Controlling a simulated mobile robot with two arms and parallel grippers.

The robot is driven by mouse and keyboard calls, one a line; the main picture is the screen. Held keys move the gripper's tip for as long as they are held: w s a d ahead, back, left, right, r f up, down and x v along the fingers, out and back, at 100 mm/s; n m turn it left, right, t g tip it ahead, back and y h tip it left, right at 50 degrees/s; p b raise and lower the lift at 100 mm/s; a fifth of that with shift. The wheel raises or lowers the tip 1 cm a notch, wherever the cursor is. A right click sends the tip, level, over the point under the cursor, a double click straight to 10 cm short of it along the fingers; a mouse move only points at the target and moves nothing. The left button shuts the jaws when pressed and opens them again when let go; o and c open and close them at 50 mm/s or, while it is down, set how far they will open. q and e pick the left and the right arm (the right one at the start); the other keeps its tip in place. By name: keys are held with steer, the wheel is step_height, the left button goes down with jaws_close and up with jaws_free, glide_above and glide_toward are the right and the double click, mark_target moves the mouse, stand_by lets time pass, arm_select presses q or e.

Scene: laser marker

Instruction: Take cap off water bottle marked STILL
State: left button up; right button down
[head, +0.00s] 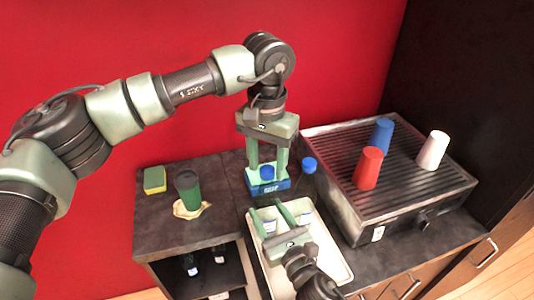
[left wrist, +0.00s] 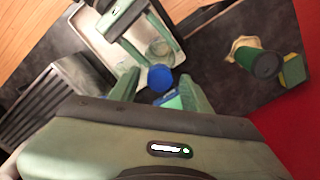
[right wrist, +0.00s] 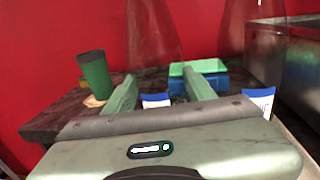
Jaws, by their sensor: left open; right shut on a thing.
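Two clear bottles with blue caps stand in the white tray (head: 341,262). The left bottle's cap (head: 267,172) shows between the fingertips of my left gripper (head: 268,167), which points down and is open. In the left wrist view this cap (left wrist: 160,78) also lies between the open fingers; contact cannot be told. My right gripper (head: 270,212) is shut on this bottle's body lower down, near its label (right wrist: 157,100). The other bottle, with its cap (head: 309,165) and label (right wrist: 260,97), stands free to the right. I cannot read STILL on either label.
A blue-and-green box (head: 281,184) sits behind the bottles. A green cup (head: 188,190) on a cloth and a yellow-green sponge (head: 154,180) are at left. The grill (head: 400,180) at right bears blue, red and white cups. Shelves below the counter hold more bottles.

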arm_select(q)
jaws_close()
